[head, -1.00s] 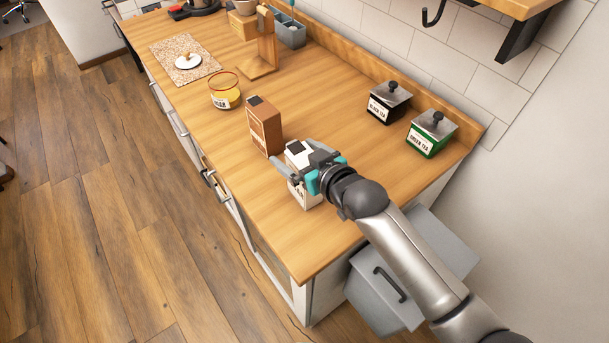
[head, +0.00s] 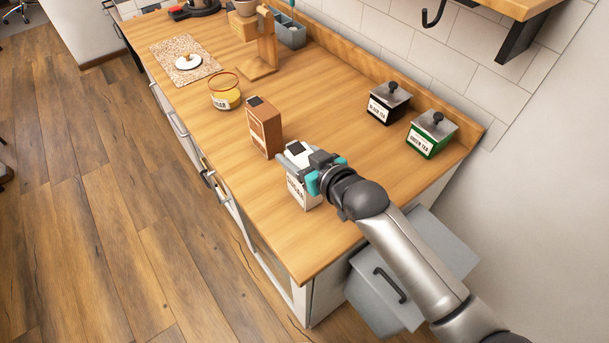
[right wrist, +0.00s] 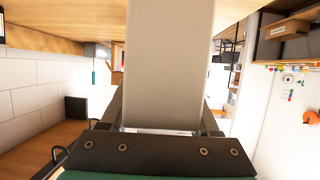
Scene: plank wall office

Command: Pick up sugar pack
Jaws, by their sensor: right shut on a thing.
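The sugar pack (head: 303,195), a white carton with dark lettering and a dark patch on top, stands upright on the wooden counter (head: 275,235) near its front right end. My right gripper (head: 298,160) is shut on its upper part and hides some of it. In the right wrist view the pack (right wrist: 168,60) fills the middle as a pale block between the two fingers. In the head view I cannot tell any gap between the pack and the counter. My left gripper is not in view.
A brown carton (head: 264,130) stands close to the left of the pack. Black tea (head: 388,103) and green tea (head: 431,136) tins stand by the back ledge. A wooden stand (head: 265,45) is farther back.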

